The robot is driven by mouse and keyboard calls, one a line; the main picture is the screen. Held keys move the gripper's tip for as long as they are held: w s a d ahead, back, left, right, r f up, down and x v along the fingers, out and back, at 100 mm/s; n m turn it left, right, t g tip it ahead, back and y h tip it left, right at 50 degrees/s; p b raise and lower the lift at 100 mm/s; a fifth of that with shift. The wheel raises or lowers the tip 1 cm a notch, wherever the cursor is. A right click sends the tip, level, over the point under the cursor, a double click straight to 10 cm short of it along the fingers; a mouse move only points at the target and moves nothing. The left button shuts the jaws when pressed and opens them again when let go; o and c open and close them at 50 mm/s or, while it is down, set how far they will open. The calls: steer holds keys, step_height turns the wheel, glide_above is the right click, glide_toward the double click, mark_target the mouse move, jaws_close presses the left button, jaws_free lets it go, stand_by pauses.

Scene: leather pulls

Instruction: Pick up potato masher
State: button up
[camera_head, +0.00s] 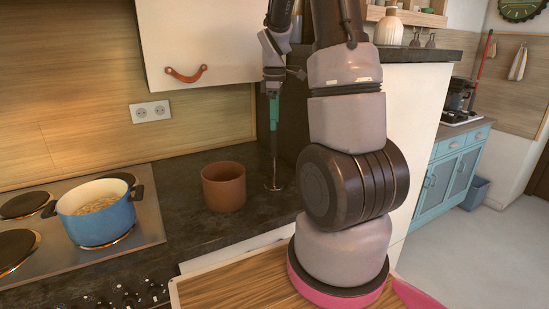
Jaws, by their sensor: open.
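The potato masher (274,112) has a teal handle and a thin metal shaft with a flat head at the bottom. It is upright at the back of the dark counter, right of the brown pot. Its head appears at counter level; I cannot tell whether it touches. My gripper (272,88) points down at the top of the teal handle, with its jaws open. The fingers are small and dark here, so I cannot tell whether they are around the handle or touching it.
A brown clay pot (224,188) stands close left of the masher. A blue cooking pot (97,215) sits on the stove (146,222) at left. A white cabinet (205,35) with a leather pull hangs above. A tall cabinet side (425,110) stands at right.

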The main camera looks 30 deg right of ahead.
mark_target(274, 157)
steer(key=f, duration=0.9)
steer(key=shift+s+a+f, duration=0.15)
steer(key=shift+s+a, duration=0.05)
steer(key=shift+c, duration=0.3)
jaws_close()
